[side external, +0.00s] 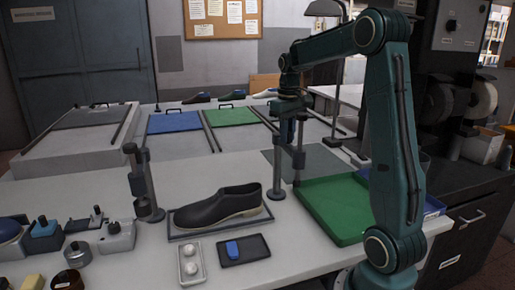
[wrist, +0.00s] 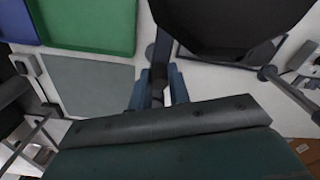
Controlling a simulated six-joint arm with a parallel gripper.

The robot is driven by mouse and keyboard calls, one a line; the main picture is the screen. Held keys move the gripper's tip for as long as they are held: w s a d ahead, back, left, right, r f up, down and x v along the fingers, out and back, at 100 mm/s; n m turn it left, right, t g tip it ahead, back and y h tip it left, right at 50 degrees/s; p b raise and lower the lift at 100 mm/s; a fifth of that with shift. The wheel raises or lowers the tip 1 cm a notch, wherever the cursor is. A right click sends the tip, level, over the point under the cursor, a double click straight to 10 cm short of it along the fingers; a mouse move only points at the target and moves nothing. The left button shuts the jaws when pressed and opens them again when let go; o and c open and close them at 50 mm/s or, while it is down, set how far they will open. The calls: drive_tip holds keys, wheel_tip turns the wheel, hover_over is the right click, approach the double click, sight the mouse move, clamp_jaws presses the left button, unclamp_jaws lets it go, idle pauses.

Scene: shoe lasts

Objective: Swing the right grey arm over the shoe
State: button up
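The black shoe (side external: 218,207) with a pale sole lies in a shallow dark frame, toe to the left. Its dark bulk fills the top of the wrist view (wrist: 230,25). The right grey arm (side external: 277,165) is on an upright post at the shoe's right, its grey end turned away from the shoe. A matching left grey arm (side external: 145,180) stands at the shoe's left. My gripper (side external: 295,130) is down at the right grey arm. In the wrist view its teal fingers (wrist: 160,80) lie either side of a dark grey part of that arm; contact is unclear.
A green tray (side external: 345,232) lies right of the right post, and a grey mat (side external: 318,158) lies behind it. Several small blocks and jars crowd the left.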

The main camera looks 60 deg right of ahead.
clamp_jaws()
drive_tip(key=shift+w+a, duration=0.1)
drive_tip(key=shift+w, duration=0.05)
drive_tip(key=w+a+m, duration=0.1)
drive_tip(key=w+m, duration=0.6)
drive_tip(key=m, duration=0.5)
drive_tip(key=shift+a+m, duration=0.25)
drive_tip(key=shift+m, duration=0.05)
drive_tip(key=shift+r, duration=0.1)
idle(0.4)
drive_tip(key=o, duration=0.5)
unclamp_jaws()
drive_tip(key=shift+o, duration=0.2)
